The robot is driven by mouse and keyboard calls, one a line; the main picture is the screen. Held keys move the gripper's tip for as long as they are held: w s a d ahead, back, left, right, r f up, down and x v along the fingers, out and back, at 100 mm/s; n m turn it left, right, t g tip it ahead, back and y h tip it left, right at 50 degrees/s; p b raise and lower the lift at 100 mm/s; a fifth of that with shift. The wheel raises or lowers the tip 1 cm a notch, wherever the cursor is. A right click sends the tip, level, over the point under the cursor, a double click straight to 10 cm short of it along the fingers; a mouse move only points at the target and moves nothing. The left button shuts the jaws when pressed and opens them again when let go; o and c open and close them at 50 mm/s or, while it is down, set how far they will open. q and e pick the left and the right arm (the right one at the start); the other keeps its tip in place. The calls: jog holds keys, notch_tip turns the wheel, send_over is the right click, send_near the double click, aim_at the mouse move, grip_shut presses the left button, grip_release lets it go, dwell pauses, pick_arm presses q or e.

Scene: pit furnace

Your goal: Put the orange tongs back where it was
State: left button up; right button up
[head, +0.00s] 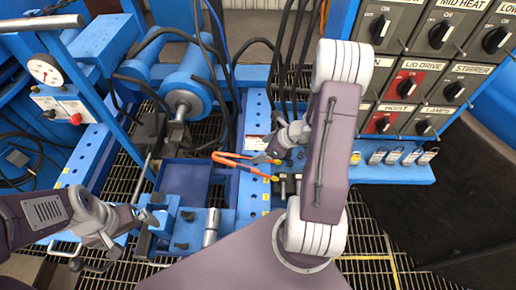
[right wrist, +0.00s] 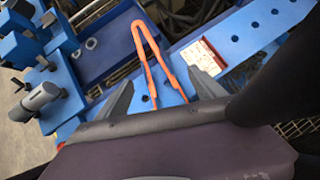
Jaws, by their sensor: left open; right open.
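The orange tongs (head: 240,167) lie with their bend over the edge of a dark blue tray (head: 185,178) and their legs across the perforated blue rail (head: 252,207). In the right wrist view the tongs (right wrist: 148,72) point away from me, bend at the top, legs slightly spread. My right gripper (head: 270,158) is open at the leg ends; in the right wrist view its fingers (right wrist: 162,92) stand on either side of both legs. I cannot tell whether they touch. My left gripper (head: 147,217) is open near a blue clamp block, far from the tongs.
A grey switch panel (head: 415,60) stands at the back right, with several padlocks (head: 400,156) below it. A blue motor-like cylinder (head: 188,85) and black cables are behind the tray. A blue block with a grey cylinder (head: 211,225) stands in front of the tray. A white label (right wrist: 203,57) is on the rail.

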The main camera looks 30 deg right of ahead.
jog(key=s+a+r+n+g+h, duration=0.2)
jog(key=s+a+r+n, duration=0.2)
jog(key=n, duration=1)
jog(key=s+a+r+n+g+h+p, duration=0.1)
jog(key=s+a+r+n, duration=0.4)
jog(key=n, duration=0.9)
jog(key=shift+s+a+r+n+g+h, duration=0.2)
jog(key=shift+s+a+n+g+h, duration=0.15)
jog(key=shift+s+g+h, duration=0.45)
jog(key=shift+s, duration=0.2)
